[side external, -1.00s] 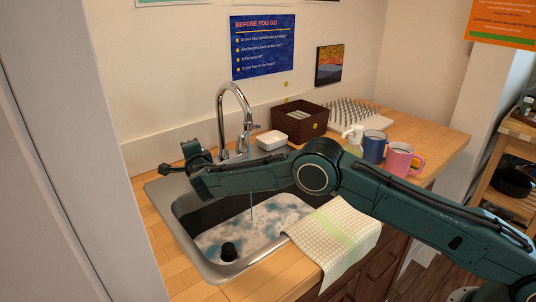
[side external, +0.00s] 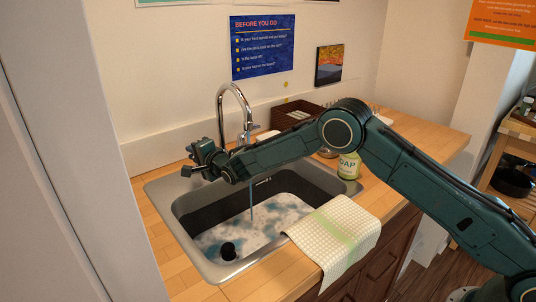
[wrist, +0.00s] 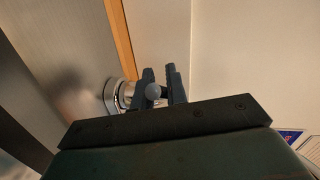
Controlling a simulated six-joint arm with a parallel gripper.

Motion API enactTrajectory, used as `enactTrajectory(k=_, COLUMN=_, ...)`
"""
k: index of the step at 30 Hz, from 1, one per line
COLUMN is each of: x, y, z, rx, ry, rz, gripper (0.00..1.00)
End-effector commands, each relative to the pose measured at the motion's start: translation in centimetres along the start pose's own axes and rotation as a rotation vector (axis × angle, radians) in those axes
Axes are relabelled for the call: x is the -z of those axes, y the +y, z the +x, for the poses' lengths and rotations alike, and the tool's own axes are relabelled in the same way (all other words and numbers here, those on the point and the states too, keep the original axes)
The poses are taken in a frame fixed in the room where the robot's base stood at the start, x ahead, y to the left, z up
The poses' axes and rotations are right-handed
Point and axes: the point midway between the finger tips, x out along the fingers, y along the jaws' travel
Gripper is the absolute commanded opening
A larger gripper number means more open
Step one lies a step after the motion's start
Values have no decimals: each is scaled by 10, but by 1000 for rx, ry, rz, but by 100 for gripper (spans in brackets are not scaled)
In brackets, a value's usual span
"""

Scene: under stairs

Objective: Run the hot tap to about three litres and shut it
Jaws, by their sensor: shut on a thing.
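The sink (side external: 172,197) holds foamy, blue-tinted water (side external: 215,238). A thin stream of water (side external: 251,200) falls into it below my forearm. The chrome gooseneck spout (side external: 235,88) stands behind the sink, its lower part partly hidden by my arm. My gripper (side external: 197,154) is at the sink's back left, left of the spout. In the wrist view my gripper (wrist: 160,86) is shut on a tap handle with a rounded grey end (wrist: 153,92), beside a chrome tap body (wrist: 113,96). Any hot marking is not visible. A black round object (side external: 228,250) sits in the water near the front.
A checked towel (side external: 335,238) hangs over the front counter edge. A soap bottle (side external: 348,166) stands right of the sink. A brown basket (side external: 295,115) is behind my arm. A blue poster (side external: 262,48) is on the wall. The counter's right end (side external: 430,145) is clear.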

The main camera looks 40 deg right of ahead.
Motion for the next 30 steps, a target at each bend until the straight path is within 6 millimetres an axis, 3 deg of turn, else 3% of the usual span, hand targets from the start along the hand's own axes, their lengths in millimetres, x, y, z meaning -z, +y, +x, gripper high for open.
enactTrajectory(k=16, x=1, y=0, z=-3, rx=10, ry=-59, rz=-8, gripper=0)
enactTrajectory(k=17, x=1, y=0, z=-3, rx=9, ry=-59, rz=-8, gripper=16)
enactTrajectory(k=20, x=1, y=0, z=-3, rx=9, ry=-59, rz=-8, gripper=36)
enactTrajectory(k=30, x=1, y=0, z=-3, rx=9, ry=-58, rz=-8, gripper=36)
